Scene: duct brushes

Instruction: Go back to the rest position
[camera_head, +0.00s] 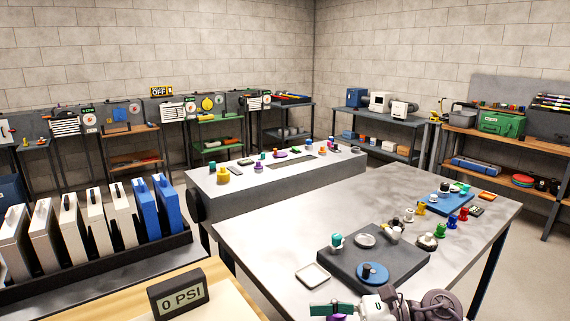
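Neither of my grippers can be made out in the head view. The grey worktable (270,225) in front carries a dark grey block (345,270) with a blue disc (373,273), a round metal dish (365,241) and a teal-and-white piece (337,241) on it. A blue tray (446,203) with small parts lies farther back, with several coloured knob-like parts beside it, among them a red one (465,218). At the bottom edge, a cluster of green, white and grey parts (378,308) is cut off, and I cannot tell what it is.
A black rack (110,267) of white and blue upright cases stands at left. A "0 PSI" display (180,293) sits on a wooden surface at the front left. A long grey bench (275,182) with small parts lies behind the table. Shelves line the walls. The table's left-middle surface is clear.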

